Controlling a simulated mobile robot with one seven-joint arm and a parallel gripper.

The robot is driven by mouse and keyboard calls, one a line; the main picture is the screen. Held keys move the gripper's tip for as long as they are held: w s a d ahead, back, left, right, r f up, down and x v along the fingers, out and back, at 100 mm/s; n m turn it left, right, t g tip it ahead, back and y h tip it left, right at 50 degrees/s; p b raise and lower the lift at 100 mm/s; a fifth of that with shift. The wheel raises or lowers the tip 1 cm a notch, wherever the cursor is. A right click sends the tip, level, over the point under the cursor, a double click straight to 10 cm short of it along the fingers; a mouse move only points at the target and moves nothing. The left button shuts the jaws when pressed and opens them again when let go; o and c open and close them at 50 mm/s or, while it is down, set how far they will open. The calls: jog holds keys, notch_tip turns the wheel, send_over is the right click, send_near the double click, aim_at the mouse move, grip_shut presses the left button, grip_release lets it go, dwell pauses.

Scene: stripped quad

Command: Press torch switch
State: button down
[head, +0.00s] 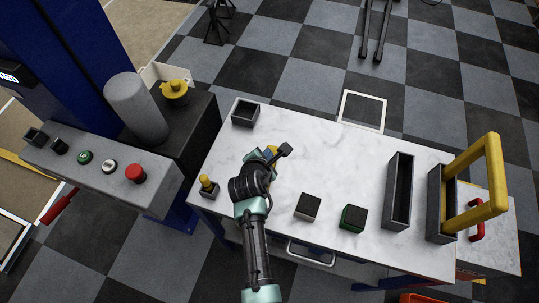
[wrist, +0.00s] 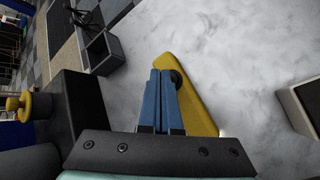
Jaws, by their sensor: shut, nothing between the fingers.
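A yellow object with a small round black part, seemingly the torch (wrist: 200,108), lies on the white marbled table top. In the wrist view it sits just behind and right of my blue fingers. The black part, seemingly its switch (wrist: 176,77), shows right beside the fingertips; I cannot tell whether they touch it. My gripper (wrist: 161,73) is shut with nothing held, fingers together and pointing at the table. In the head view a bit of yellow (head: 271,150) shows at my gripper, and my wrist hides most of that spot.
On the table (head: 330,150) are an open dark box (head: 245,113), a yellow-topped knob (head: 207,183), two small blocks (head: 308,207) (head: 353,218), a tall slot box (head: 399,190) and a yellow frame handle (head: 497,180). A grey button panel (head: 120,190) stands left.

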jog(key=shift+f, duration=0.15)
dwell(0.4)
jog(key=shift+f, duration=0.3)
jog(key=shift+r, duration=0.1)
jog(key=shift+r+p, duration=0.35)
jog(key=shift+p, duration=0.05)
dwell(0.3)
notch_tip(320, 180, up, 6)
jog(key=p, duration=0.6)
